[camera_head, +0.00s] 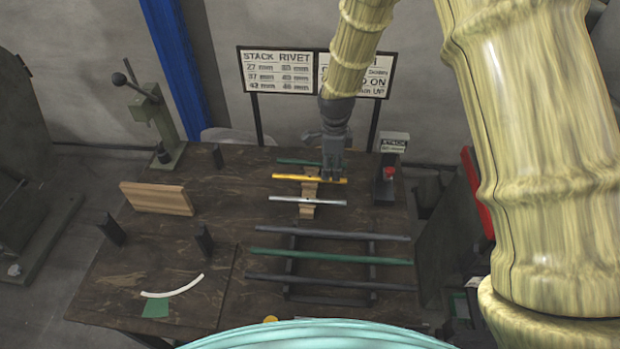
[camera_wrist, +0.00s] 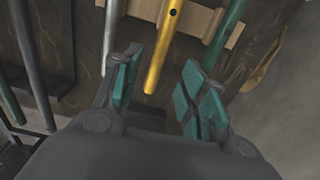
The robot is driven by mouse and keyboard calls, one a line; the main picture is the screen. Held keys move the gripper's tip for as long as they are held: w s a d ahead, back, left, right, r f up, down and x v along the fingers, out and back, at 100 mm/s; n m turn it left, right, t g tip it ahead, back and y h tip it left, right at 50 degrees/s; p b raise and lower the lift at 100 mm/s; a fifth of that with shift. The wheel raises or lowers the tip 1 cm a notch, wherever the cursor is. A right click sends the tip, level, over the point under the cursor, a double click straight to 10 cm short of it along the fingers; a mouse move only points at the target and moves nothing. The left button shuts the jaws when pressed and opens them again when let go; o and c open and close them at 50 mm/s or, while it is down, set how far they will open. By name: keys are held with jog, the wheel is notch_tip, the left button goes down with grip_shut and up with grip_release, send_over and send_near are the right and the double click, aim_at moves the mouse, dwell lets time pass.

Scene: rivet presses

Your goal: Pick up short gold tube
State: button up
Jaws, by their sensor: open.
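The short gold tube (camera_head: 292,177) lies across a wooden rack (camera_head: 308,208) on the workbench, between a green tube behind it and a silver tube in front. My gripper (camera_head: 332,176) is at the tube's right end in the head view. In the wrist view the gold tube (camera_wrist: 161,62) runs down from the top edge, and its near end lies between the teal pads of my open gripper (camera_wrist: 158,92). Both pads are apart from the tube, and nothing is held. The tube's far end is outside the wrist view.
A short green tube (camera_head: 293,161) and a silver tube (camera_head: 295,199) lie on the same rack. Longer dark and green tubes rest on a frame (camera_head: 290,270) nearer me. A box with a red button (camera_head: 389,172) stands to the right. Signs (camera_head: 279,70) stand behind.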

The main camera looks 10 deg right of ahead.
aim_at(331, 182)
jog(key=shift+s+f+p, duration=0.2)
jog(key=shift+f+p, duration=0.5)
jog(key=shift+f, duration=0.35)
jog(key=shift+d+f+p, duration=0.1)
jog(key=shift+f+p, duration=0.55)
jog(key=shift+f, duration=1.2)
grip_shut()
